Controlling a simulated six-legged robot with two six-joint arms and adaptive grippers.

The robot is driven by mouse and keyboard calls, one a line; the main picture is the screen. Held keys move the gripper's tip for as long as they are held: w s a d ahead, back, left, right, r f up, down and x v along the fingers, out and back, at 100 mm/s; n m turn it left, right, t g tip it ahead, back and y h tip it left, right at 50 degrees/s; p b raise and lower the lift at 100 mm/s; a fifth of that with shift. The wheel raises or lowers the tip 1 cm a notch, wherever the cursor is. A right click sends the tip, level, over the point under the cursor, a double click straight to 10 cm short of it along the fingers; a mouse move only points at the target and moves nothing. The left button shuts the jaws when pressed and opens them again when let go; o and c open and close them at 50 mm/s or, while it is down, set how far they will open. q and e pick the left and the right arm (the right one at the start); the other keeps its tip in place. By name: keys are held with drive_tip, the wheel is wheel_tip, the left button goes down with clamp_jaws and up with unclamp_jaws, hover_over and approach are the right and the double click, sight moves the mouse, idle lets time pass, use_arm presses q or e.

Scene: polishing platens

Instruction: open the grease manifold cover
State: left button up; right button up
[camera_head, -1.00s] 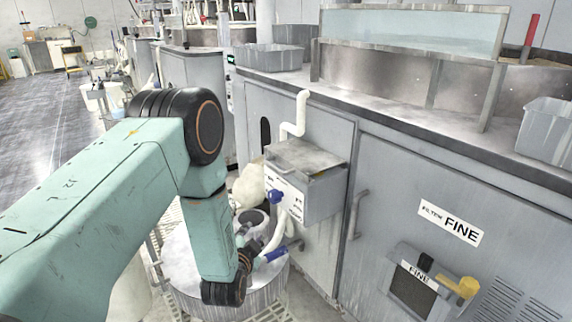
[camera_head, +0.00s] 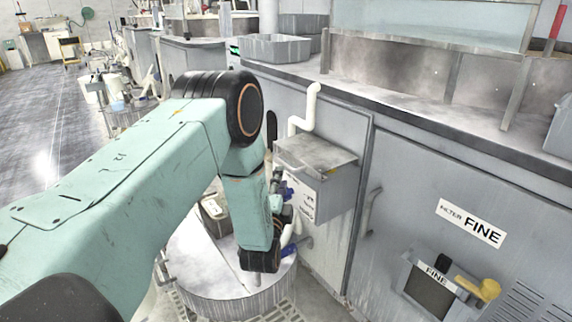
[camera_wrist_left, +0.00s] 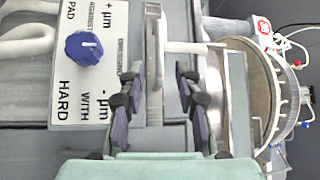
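The grease manifold box (camera_head: 328,195) is a grey metal box on the cabinet side, with a worn flat cover (camera_head: 316,152) on top that looks closed. A white label with a blue knob (camera_wrist_left: 84,48) is on its front. My left gripper (camera_wrist_left: 160,82) is at the box front, mostly hidden by its own wrist in the head view. In the wrist view its fingers are open, one on each side of a grey handle bar (camera_wrist_left: 154,50), with gaps visible on both sides. Whether the bar is fully between the pads in depth is unclear. My right gripper is not in view.
A white pipe (camera_head: 304,112) rises behind the box. A round grey drum (camera_head: 215,262) stands below my left arm. A cabinet door handle (camera_head: 372,211) and a yellow-handled FINE filter unit (camera_head: 432,288) are to the right. Grey bins (camera_head: 272,47) sit on the counter.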

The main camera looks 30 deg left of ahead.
sight(284, 164)
use_arm(q)
drive_tip(key=b+x, duration=0.2)
drive_tip(key=x, duration=0.5)
drive_tip(key=shift+w+a, duration=0.2)
drive_tip(key=shift+c, duration=0.3)
clamp_jaws()
idle(0.3)
